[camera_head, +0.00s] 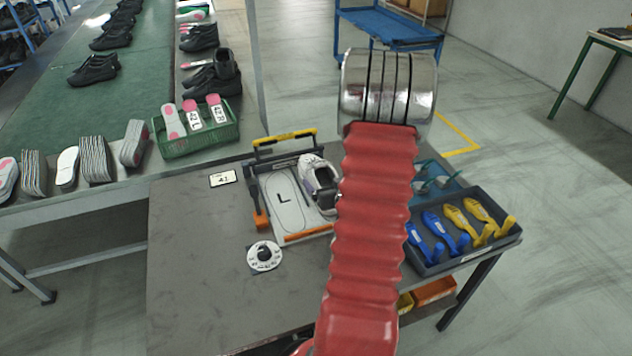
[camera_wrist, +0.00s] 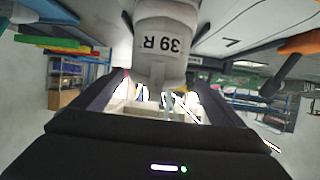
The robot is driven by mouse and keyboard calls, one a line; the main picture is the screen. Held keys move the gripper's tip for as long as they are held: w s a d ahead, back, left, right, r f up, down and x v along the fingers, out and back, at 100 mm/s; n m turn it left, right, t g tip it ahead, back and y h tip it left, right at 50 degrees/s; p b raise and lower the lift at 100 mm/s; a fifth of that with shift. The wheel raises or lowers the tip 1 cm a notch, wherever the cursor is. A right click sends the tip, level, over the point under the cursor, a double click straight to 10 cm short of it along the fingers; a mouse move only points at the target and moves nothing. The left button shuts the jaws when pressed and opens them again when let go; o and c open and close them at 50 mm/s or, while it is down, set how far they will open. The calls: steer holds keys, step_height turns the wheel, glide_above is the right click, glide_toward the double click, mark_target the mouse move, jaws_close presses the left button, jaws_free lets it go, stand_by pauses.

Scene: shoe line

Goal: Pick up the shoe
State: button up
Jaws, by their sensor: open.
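My gripper (camera_wrist: 163,92) is open, with dark fingers left and right of this piece. I cannot tell if they touch it. The head view hides my gripper behind the arm.
A tray (camera_head: 462,238) with blue and yellow tools sits right of my arm. A round white dial (camera_head: 264,256) and a small card (camera_head: 223,178) lie on the table (camera_head: 195,270). A green crate (camera_head: 195,130) with pink insoles stands on the conveyor side. The table's front left is clear.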

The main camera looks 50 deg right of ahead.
steer(key=shift+x, duration=1.2)
steer(key=shift+s+d+f, duration=0.1)
steer(key=shift+s, duration=0.05)
steer(key=shift+c, duration=0.5)
steer(key=c, duration=1.7)
